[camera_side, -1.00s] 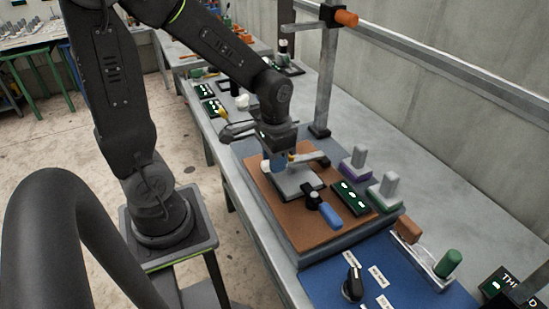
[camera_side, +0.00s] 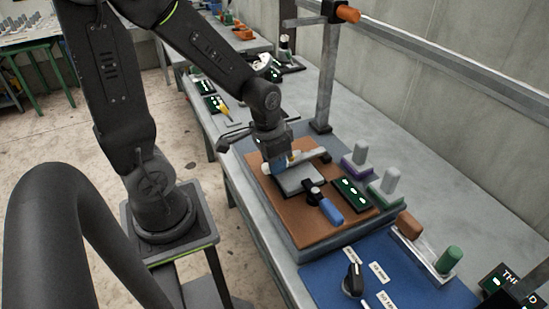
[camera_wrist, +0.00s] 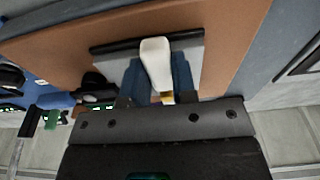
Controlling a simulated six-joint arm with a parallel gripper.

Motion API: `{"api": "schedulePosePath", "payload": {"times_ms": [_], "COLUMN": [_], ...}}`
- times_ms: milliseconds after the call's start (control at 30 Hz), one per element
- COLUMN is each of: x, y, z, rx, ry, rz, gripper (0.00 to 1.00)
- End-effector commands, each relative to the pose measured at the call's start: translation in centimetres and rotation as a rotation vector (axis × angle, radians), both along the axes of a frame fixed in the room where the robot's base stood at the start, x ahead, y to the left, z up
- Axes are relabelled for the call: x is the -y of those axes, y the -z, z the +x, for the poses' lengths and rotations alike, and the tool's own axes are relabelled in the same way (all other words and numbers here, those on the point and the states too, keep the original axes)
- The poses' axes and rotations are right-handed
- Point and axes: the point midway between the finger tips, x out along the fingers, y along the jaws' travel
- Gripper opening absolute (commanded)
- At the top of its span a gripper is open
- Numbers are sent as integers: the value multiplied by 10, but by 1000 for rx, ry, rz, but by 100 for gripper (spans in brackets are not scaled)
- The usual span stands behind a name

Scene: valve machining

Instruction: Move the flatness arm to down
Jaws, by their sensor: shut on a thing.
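The flatness arm, a pale bar (camera_side: 312,155), lies across the far side of a grey plate (camera_side: 301,179) on the brown board (camera_side: 305,232). In the wrist view, the pale bar (camera_wrist: 155,62) runs between the two blue fingers of my gripper (camera_wrist: 158,75). My gripper (camera_side: 283,166) is shut on this bar at its left end in the side view, low over the plate. A small brass-coloured part (camera_wrist: 167,98) shows between the fingers. The gripper hides the bar's near end in the side view, and whether the bar touches the plate is unclear.
A black clamp with a blue handle (camera_side: 331,211) stands near the plate's front. A dark green display (camera_side: 351,193), purple-based block (camera_side: 356,160) and green-based block (camera_side: 387,187) sit to the right. A tall metal post (camera_side: 324,80) rises behind. The blue panel (camera_side: 325,282) holds a black knob (camera_side: 353,281).

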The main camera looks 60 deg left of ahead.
Motion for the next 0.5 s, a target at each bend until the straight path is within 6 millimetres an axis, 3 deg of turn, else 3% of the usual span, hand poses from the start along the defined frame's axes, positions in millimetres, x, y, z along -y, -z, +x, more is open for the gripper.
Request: {"api": "schedulePosePath", "payload": {"times_ms": [133,167,400,500], "x": [0,0,0,0], "y": [1,1,1,1], "z": [0,0,0,0], "rx": [2,2,0,0], "ry": [0,0,0,0], "rz": [1,1,1,1], "gripper": [0,28,51,51]}}
